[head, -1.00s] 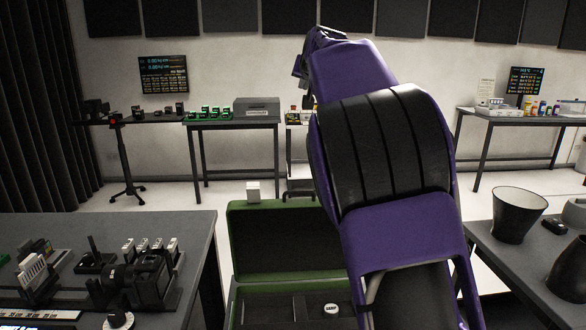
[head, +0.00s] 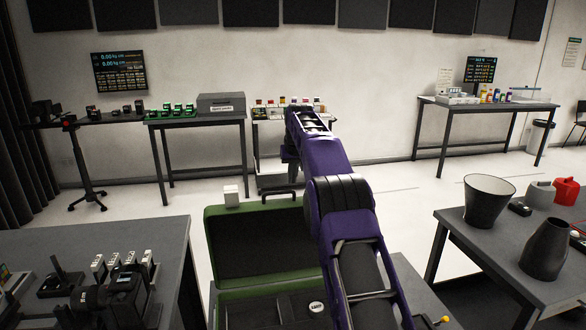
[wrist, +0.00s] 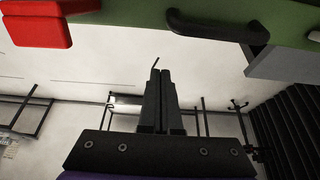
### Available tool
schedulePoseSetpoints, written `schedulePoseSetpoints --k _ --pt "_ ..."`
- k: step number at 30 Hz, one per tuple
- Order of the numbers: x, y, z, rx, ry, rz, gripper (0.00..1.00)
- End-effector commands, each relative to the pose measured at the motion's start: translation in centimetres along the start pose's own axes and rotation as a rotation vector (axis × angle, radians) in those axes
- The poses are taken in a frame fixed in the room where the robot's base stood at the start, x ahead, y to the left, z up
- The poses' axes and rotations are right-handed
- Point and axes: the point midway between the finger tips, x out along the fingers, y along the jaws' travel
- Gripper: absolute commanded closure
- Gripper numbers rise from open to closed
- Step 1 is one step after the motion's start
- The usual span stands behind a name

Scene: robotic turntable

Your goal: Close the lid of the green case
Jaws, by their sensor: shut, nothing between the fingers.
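The green case (head: 215,262) stands open in the head view, its lid (head: 212,225) raised, showing a dark inner panel. A black handle (head: 280,196) is on the lid's top edge. In the wrist view, the lid's green face (wrist: 140,18) and handle (wrist: 215,27) fill the top. My gripper (wrist: 160,72) is shut and empty, its fingertips pointing toward the lid and apart from the handle in that picture. In the head view, my gripper (head: 289,165) shows partly behind my purple arm, above the handle. The arm hides the right part of the case.
A red block (wrist: 38,22) shows in the wrist view. A grey table with devices (head: 110,240) stands left, another with dark cups (head: 489,205) right. Open floor lies behind the case.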

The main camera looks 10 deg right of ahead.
Motion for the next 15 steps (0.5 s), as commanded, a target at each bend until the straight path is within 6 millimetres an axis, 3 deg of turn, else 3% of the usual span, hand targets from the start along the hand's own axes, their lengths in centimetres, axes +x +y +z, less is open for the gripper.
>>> schedulePoseSetpoints --k 6,15 --pt "3.3 0.0 0.0 0.000 0.000 0.000 1.00" --pt "2.5 0.0 1.1 0.001 0.001 -0.001 1.00"
